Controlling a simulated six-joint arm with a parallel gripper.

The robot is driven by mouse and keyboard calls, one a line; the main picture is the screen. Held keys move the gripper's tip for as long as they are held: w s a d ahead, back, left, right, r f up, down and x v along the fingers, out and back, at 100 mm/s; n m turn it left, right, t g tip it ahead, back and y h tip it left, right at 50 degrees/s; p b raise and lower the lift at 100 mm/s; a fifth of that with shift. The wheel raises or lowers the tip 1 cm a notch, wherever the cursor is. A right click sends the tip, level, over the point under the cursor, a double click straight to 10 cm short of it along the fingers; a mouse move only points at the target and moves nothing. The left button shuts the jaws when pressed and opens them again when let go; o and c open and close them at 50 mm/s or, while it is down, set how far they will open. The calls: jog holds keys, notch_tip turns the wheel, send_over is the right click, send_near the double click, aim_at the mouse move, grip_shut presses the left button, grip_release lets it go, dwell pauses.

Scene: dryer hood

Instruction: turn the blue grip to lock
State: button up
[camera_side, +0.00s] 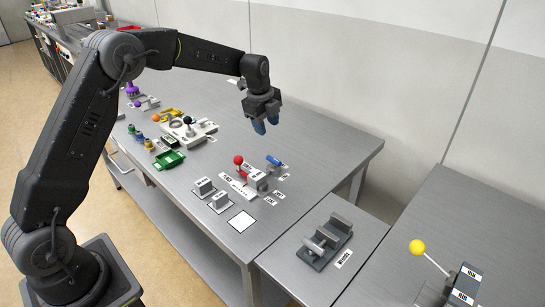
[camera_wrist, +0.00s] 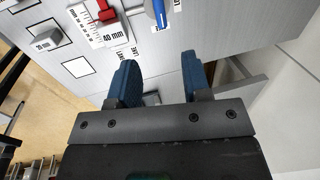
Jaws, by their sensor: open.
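The blue grip (camera_side: 274,161) is a short bar on a small fixture on the table, right of a red-ball lever. In the wrist view the blue grip (camera_wrist: 159,13) shows at the top edge, partly cut off, beside a printed label. My gripper (camera_side: 265,127) hangs above the table, up and a little left of the blue grip in the side view, apart from it. In the wrist view my gripper (camera_wrist: 160,82) has its two blue fingers spread with nothing between them. The grip's far end is hidden there.
The red-ball lever (camera_side: 239,160) and its light block stand close left of the grip. Grey labelled blocks (camera_side: 205,186) and a white square (camera_side: 242,221) lie nearer the front. A grey bracket (camera_side: 325,242) and a yellow-ball lever (camera_side: 417,247) are to the right. Table behind the grip is clear.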

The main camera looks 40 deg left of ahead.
aim_at(273, 158)
jog(key=w+f, duration=0.1)
jog(key=f, duration=0.7)
jog(key=w+f, duration=0.1)
jog(key=f, duration=0.4)
jog(key=shift+w+f, duration=0.1)
jog(key=shift+w, duration=0.2)
grip_shut()
